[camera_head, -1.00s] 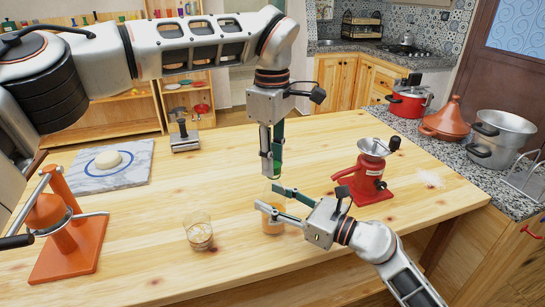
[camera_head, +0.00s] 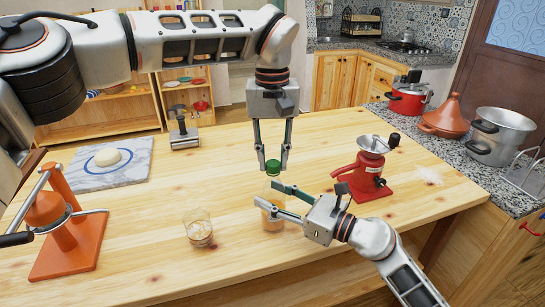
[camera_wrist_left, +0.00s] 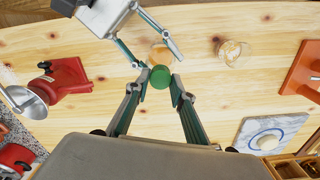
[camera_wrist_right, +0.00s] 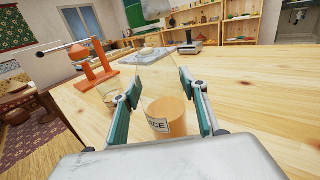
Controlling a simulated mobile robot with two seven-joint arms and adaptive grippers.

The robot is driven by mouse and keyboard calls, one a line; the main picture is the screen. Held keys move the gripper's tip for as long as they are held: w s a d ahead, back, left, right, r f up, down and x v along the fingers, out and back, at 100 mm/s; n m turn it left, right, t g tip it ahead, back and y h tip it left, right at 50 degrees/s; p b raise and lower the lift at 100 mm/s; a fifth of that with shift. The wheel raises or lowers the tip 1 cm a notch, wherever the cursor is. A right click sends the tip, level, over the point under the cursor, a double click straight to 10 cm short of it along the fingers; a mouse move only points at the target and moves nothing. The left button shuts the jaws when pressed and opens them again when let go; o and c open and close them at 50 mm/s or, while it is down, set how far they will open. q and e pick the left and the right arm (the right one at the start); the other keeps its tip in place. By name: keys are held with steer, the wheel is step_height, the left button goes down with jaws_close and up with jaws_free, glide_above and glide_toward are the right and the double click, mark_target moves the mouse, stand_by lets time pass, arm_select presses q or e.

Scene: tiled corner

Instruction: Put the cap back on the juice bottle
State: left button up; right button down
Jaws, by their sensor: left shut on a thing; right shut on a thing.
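The green cap (camera_head: 272,166) is between the fingertips of my left gripper (camera_head: 272,161), which points down and is shut on it. In the left wrist view the cap (camera_wrist_left: 160,77) overlaps the bottle behind it. The juice bottle (camera_head: 270,223) stands on the table, clear above and orange with juice below. My right gripper (camera_head: 276,202) is shut around the bottle from the right. In the right wrist view the bottle (camera_wrist_right: 167,118) and part of its label show between the fingers. The cap is over the bottle's top; I cannot tell whether they touch.
A glass (camera_head: 199,230) stands left of the bottle. An orange press (camera_head: 68,235) is at the left front, and a marble board (camera_head: 100,165) with dough lies behind it. A red grinder (camera_head: 365,175) stands to the right.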

arm_select(q)
steer(key=shift+m, duration=0.4)
steer(key=o, duration=0.7)
steer(key=shift+r, duration=2.3)
steer(key=shift+c, duration=0.6)
